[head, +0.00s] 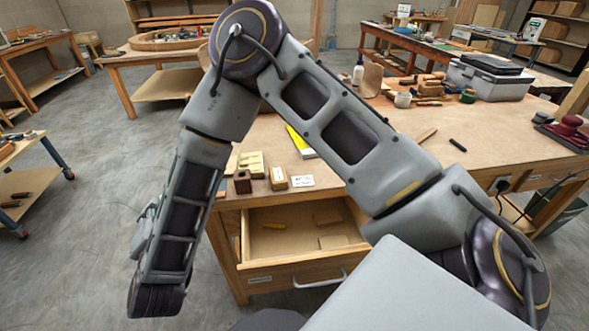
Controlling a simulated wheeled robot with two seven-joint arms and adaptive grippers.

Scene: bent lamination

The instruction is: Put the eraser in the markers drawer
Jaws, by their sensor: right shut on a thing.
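My right arm crosses the view from the lower right, bends at the top and comes down at the left. My right gripper (147,222) shows only in part behind its forearm, left of the bench. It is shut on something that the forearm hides. An open drawer (308,270) sticks out from the front of the wooden bench. I cannot make out the eraser for certain. My left gripper is not in view.
A yellow-and-white item (300,142) lies behind. A grey case (490,80) stands at the back right.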

